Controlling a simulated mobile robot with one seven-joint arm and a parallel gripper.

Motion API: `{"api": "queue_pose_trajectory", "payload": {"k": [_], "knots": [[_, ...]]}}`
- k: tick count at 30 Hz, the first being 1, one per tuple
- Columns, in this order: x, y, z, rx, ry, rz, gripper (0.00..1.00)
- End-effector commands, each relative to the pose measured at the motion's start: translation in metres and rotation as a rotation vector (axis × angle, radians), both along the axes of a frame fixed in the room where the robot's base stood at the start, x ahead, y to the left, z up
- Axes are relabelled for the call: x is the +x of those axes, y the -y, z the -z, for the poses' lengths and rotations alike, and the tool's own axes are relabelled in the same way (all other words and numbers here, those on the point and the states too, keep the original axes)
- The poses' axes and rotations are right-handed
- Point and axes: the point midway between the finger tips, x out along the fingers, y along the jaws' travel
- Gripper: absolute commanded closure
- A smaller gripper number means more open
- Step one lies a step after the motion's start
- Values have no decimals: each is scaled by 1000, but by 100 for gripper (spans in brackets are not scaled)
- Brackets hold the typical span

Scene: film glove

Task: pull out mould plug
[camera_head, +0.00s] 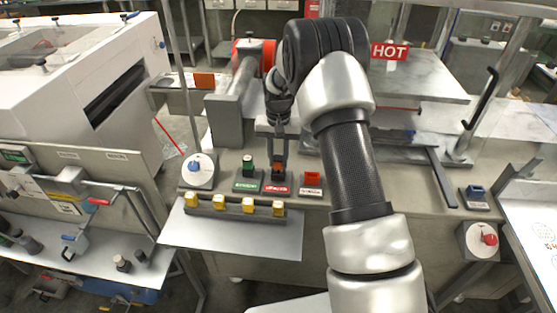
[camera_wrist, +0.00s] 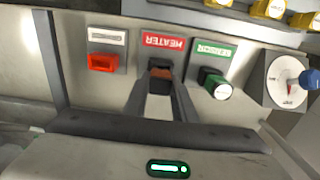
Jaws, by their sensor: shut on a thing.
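My gripper (camera_head: 279,153) reaches down to the red-labelled HEATER station at the front of the bench. It is shut on an orange-brown plug (camera_wrist: 160,73), which also shows between the fingers in the head view. The fingers hide most of the plug, and I cannot tell whether it sits fully in its socket. The red HEATER label (camera_wrist: 164,41) appears upside down in the wrist view. Beside it is a green plug (camera_wrist: 216,84) at the green SENSOR label (camera_wrist: 212,49). On the other side is a red, open-looking holder (camera_wrist: 103,62) with a small white label, unreadable here.
A white dial with a blue knob (camera_head: 194,166) stands left of the sensor plug. Several yellow blocks (camera_head: 219,201) line a rail at the front edge. A grey press plate marked HOT (camera_head: 390,51) is behind right. A red knob (camera_head: 489,239) is at far right.

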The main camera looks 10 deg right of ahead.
Motion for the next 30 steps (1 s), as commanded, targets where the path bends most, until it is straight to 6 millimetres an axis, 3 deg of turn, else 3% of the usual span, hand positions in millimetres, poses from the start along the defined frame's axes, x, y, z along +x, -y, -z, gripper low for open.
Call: {"api": "queue_pose_trajectory", "payload": {"k": [10,30], "knots": [[-1,0,0,0,-2,0,98],[-1,0,-27,0,-2,0,98]]}}
